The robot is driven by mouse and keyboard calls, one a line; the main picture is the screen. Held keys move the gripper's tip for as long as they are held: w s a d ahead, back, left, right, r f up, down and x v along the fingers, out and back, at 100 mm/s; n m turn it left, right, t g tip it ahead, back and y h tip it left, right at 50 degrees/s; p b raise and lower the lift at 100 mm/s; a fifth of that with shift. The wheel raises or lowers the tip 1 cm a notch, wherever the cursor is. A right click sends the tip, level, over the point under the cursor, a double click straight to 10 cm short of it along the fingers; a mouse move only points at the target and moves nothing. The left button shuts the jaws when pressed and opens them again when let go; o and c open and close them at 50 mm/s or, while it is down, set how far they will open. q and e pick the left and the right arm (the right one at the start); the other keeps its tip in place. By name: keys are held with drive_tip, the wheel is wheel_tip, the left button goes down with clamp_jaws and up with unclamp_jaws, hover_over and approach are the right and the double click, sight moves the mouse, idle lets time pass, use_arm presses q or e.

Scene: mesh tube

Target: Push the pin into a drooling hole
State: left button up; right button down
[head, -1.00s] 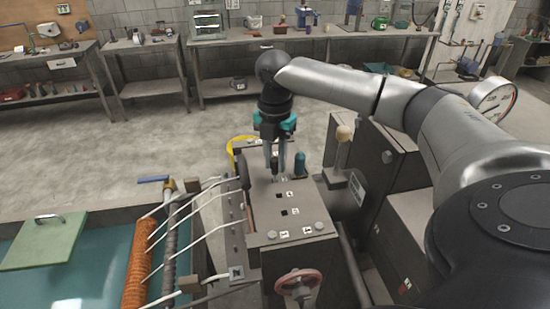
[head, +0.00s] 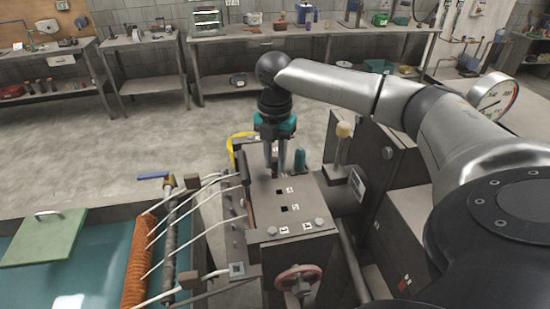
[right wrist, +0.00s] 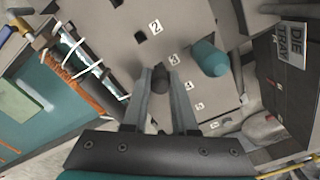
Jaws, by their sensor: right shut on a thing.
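My right gripper (head: 275,171) points down at the far end of the machine's grey top plate (head: 300,192). In the right wrist view its two fingers (right wrist: 161,88) are shut on a dark round-topped pin (right wrist: 160,81), close to the plate beside label 3. The pin's lower end is hidden, so I cannot tell whether it is in a hole. Dark square holes (head: 281,191) with small number labels run along the plate towards me. I cannot tell which hole drools. My left gripper is not in view.
A teal cylinder (head: 300,160) stands on the plate close right of the gripper. A pale-knobbed lever (head: 344,131) and grey cabinet are further right. White strands (head: 205,190) run left to an orange mesh roll (head: 139,260). A red handwheel (head: 298,279) sits at the front.

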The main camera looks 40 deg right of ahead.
drive_tip(key=shift+f, duration=0.55)
drive_tip(key=c, duration=0.6)
unclamp_jaws()
drive_tip(key=shift+r, duration=0.1)
wheel_tip(320, 180, up, 15)
drive_tip(key=shift+r, duration=0.1)
idle(0.4)
